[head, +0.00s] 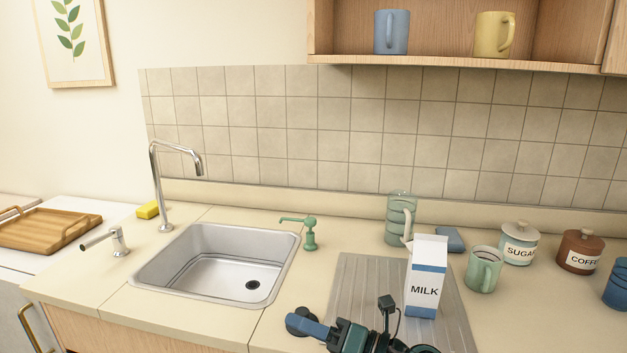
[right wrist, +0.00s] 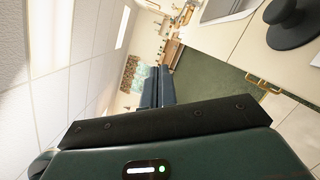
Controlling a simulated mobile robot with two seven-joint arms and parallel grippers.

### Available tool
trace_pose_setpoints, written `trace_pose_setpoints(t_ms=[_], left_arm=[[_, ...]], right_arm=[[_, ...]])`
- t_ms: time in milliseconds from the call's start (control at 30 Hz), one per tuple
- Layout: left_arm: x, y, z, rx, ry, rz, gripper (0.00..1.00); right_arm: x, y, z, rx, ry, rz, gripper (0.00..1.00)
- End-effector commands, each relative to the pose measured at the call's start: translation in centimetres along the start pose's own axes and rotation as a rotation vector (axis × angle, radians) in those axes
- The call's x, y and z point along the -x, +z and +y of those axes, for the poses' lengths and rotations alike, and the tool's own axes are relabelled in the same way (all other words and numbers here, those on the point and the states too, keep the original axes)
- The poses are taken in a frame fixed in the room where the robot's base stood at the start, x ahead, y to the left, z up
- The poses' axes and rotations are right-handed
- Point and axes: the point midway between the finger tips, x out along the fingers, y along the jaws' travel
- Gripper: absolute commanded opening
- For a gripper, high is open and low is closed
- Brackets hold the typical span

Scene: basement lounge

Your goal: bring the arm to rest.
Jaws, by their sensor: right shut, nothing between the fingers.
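My right gripper (head: 308,326) is at the bottom middle of the head view, low in front of the counter's front edge area. Its blue fingers point left, and they are shut with nothing between them. The green and black parts behind them are my right arm. In the right wrist view my own green and black housing fills the lower part, and the fingertips are not clear there. My left gripper is in neither view.
A dark round stopper-like thing (right wrist: 291,22) lies on the counter by the sink (head: 217,270), close to my fingers in the picture. A milk carton (head: 424,290) stands on the ribbed drainboard (head: 357,279). A green mug (head: 483,271) and labelled jars stand further right.

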Motion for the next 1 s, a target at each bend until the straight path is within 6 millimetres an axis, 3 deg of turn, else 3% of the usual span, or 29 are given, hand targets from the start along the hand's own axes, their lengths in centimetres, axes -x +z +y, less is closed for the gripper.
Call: trace_pose_setpoints(t_ms=[133, 267, 400, 533, 633, 733, 1000], left_arm=[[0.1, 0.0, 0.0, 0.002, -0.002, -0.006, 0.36], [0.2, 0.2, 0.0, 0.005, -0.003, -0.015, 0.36], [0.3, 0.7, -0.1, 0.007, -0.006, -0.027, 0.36], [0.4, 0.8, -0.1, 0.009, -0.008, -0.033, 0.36], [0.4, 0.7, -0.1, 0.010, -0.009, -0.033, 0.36], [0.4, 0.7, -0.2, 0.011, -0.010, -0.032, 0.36], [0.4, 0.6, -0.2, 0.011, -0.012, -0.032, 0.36]], right_arm=[[3.3, -1.4, -1.5, -0.531, 0.039, -0.294, 0.00], [7.9, -3.5, -4.8, -0.986, 0.020, -0.560, 0.00], [14.0, -8.2, -9.0, -1.457, -0.039, -0.853, 0.00], [19.3, -14.1, -11.3, -1.814, -0.109, -1.091, 0.00], [22.1, -17.7, -11.9, -1.999, -0.151, -1.220, 0.00], [23.7, -19.9, -11.9, -2.107, -0.175, -1.295, 0.00], [24.4, -21.0, -12.0, -2.158, -0.188, -1.331, 0.00]])
